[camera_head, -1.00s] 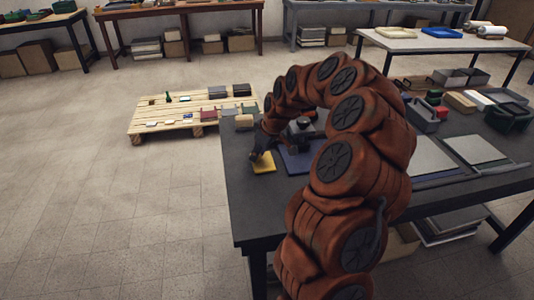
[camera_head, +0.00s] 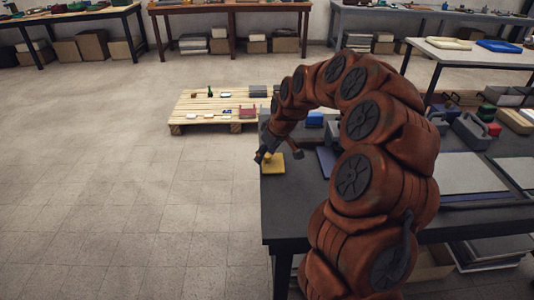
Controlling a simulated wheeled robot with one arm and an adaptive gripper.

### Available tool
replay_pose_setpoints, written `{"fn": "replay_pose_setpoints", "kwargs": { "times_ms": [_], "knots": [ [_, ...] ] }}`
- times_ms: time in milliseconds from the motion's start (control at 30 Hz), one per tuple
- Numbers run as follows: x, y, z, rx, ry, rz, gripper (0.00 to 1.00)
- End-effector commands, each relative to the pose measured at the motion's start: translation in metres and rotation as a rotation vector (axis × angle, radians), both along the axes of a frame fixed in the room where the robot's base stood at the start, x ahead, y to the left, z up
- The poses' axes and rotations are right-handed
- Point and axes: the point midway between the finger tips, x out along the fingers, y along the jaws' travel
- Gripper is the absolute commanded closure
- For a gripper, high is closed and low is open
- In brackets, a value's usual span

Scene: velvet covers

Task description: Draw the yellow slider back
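The yellow slider (camera_head: 273,166) is a small flat yellow piece at the left edge of the dark workbench (camera_head: 300,215). A raised yellow part shows on its top. A blue plate (camera_head: 326,162) lies to its right, partly hidden behind my arm, with bare bench between them. My gripper (camera_head: 262,157) points down at the slider's upper left side, at the bench edge. It is small and dark here. I cannot tell whether its fingers hold the slider or only touch it.
A blue block (camera_head: 314,119) stands further back on the bench. Grey panels (camera_head: 465,173) and bins (camera_head: 472,132) are on its right. A low pallet (camera_head: 190,105) with small items stands on the floor behind. The floor on the left is clear.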

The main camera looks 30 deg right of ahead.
Motion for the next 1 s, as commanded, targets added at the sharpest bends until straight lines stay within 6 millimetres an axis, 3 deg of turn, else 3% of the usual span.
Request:
{"fn": "replay_pose_setpoints", "kwargs": {
  "times_ms": [367, 1000],
  "knots": [
    [-0.002, -0.003, 0.005, -0.002, -0.001, -0.003, 0.46],
    [-0.038, -0.016, 0.099, -0.001, 0.001, -0.001, 0.46]
  ]
}}
